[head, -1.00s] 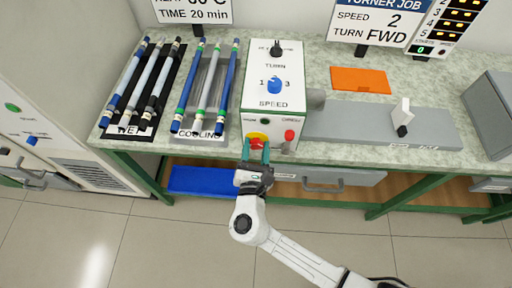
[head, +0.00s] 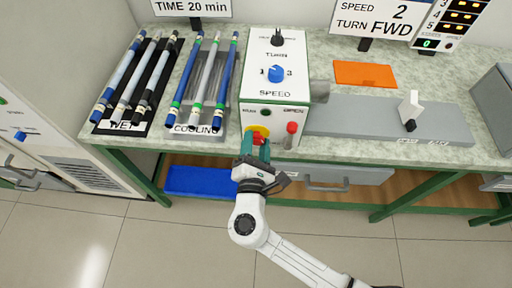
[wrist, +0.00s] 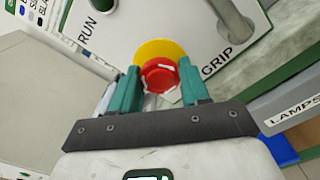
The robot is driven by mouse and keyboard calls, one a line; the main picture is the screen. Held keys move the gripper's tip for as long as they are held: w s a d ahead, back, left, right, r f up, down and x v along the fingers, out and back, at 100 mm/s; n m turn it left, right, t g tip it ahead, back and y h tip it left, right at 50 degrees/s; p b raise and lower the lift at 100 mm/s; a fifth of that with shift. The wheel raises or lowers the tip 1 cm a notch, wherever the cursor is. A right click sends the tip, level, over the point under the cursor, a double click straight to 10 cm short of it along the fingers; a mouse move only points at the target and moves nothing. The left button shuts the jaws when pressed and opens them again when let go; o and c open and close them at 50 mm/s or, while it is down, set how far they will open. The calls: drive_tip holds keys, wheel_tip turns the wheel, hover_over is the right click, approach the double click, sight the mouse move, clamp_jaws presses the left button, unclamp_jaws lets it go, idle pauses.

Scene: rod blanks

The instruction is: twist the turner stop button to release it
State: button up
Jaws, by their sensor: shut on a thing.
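The turner (head: 273,90) is a white box with a blue speed knob and a dark turn knob on its sloped top. Its red stop button (head: 257,139) sits on a yellow disc on the front face. In the wrist view the red button (wrist: 159,75) with white marks shows in front of the yellow disc (wrist: 159,50). My gripper (head: 256,150) is at the front face, its teal fingers on both sides of the button. In the wrist view my gripper (wrist: 159,88) is shut on the button. The fingertips partly hide its sides.
A red grip lever (head: 291,133) stands right of the button. Racks of rods marked WET (head: 121,127) and COOLING (head: 200,131) lie to the left. A grey plate (head: 380,120) and an orange sheet (head: 365,74) lie to the right. A drawer handle (head: 330,188) is below.

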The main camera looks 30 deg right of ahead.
drive_tip(key=shift+w+d+m+b, duration=0.1)
drive_tip(key=shift+m+b, duration=0.85)
drive_tip(key=shift+m, duration=0.15)
drive_tip(key=shift+d+r+m, duration=0.1)
drive_tip(key=shift+m, duration=0.2)
drive_tip(key=o, duration=1.1)
drive_tip(key=shift+c, duration=0.2)
drive_tip(key=b+v, duration=0.1)
drive_tip(key=v, duration=1)
drive_tip(key=shift+w, duration=0.1)
